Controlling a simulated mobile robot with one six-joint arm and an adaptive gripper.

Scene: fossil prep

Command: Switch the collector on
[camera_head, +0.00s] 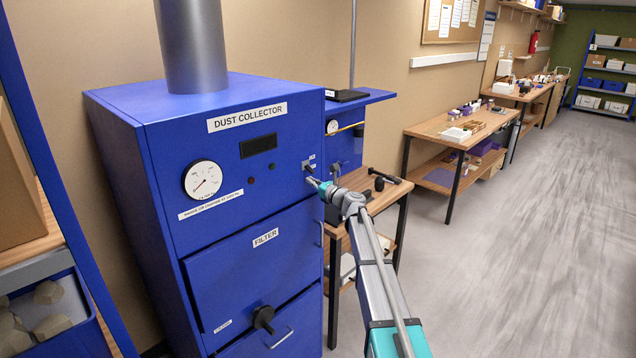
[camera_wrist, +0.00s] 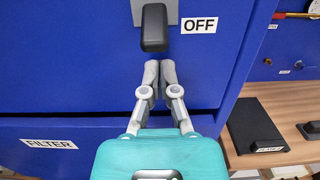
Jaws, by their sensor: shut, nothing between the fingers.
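The dust collector (camera_head: 222,140) is a tall blue cabinet with a round gauge (camera_head: 203,180) and a dark display (camera_head: 258,146). Its switch (camera_head: 307,166) is at the right side of the front panel. In the wrist view the switch is a black lever (camera_wrist: 154,28) on a grey plate, hanging down beside a white OFF label (camera_wrist: 199,24). My gripper (camera_wrist: 160,66) is shut and empty, its fingertips just below the lever in the picture. I cannot tell whether they touch it. In the head view my gripper (camera_head: 314,183) is close to the panel, just below the switch.
Below are the FILTER door (camera_head: 265,265) and a black knob (camera_head: 263,319). A wooden table (camera_head: 368,200) with dark tools stands right of the cabinet. Workbenches (camera_head: 457,135) line the wall, and the grey floor (camera_head: 500,260) is clear.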

